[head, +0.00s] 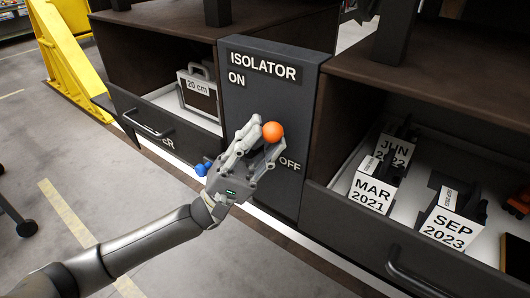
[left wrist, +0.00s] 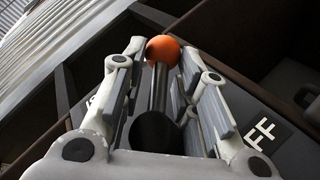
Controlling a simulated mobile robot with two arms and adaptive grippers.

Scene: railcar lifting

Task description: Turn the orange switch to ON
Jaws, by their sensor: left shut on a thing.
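The orange switch (head: 272,131) is a round orange knob on the dark ISOLATOR panel (head: 257,108). It lies below and right of the ON label (head: 236,78) and just above and left of the OFF label (head: 290,165). My left gripper (head: 262,139) is at the panel with its fingers on either side of the switch, shut on it. In the left wrist view the orange knob (left wrist: 163,50) tops a dark rod that runs between the two fingers. Part of the rod and its base are hidden by the fingers in the head view. My right gripper is not in view.
An open drawer (head: 375,235) at right holds white boxes labelled JUN, MAR 2021 and SEP 2023. A drawer at left (head: 150,125) holds a "20 cm" case (head: 197,93). A yellow frame (head: 62,50) stands at upper left. The floor at lower left is mostly clear.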

